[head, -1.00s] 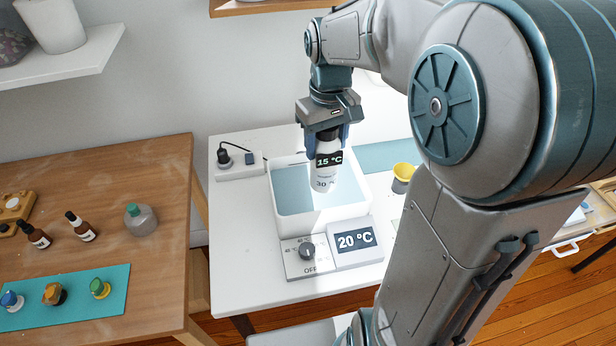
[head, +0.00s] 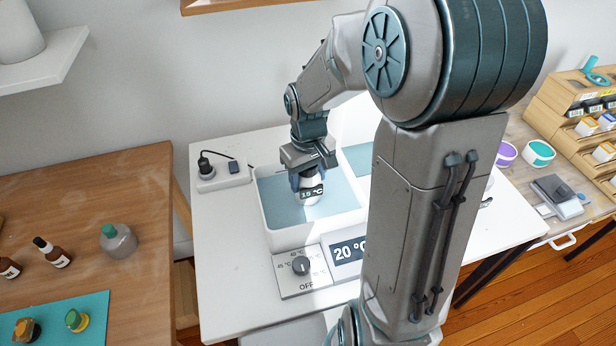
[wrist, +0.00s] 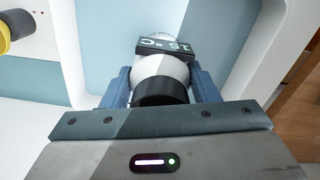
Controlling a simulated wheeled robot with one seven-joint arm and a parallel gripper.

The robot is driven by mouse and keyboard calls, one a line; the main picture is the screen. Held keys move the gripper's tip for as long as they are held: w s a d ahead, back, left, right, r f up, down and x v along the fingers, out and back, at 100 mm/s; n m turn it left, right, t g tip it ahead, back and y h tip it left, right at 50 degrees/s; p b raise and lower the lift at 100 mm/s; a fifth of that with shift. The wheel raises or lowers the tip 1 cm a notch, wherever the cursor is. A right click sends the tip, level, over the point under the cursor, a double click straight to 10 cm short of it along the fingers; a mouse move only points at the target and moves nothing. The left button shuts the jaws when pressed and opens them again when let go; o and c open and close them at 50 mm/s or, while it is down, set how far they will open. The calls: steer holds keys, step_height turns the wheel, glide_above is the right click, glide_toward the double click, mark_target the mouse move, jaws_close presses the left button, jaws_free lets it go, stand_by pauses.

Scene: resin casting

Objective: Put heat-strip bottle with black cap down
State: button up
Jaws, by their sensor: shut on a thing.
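The heat-strip bottle (head: 309,192) is white with a dark strip reading 15 °C. My gripper (head: 307,180) is shut on it and holds it upright inside the white water bath (head: 282,237), over or in the pale blue water. In the wrist view the bottle (wrist: 163,66) with its black cap (wrist: 160,92) sits between the blue fingers of my gripper (wrist: 161,85). The bottle's lower part is hidden, so I cannot tell whether it touches the bath's floor.
A dial panel (head: 301,268) and a 20 °C display (head: 347,250) stand at the bath's front. A power strip (head: 222,176) lies behind left. The white table's left front is clear.

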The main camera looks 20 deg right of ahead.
steer(key=shift+f, duration=0.3)
steer(key=shift+f, duration=0.15)
steer(key=o, duration=1.5)
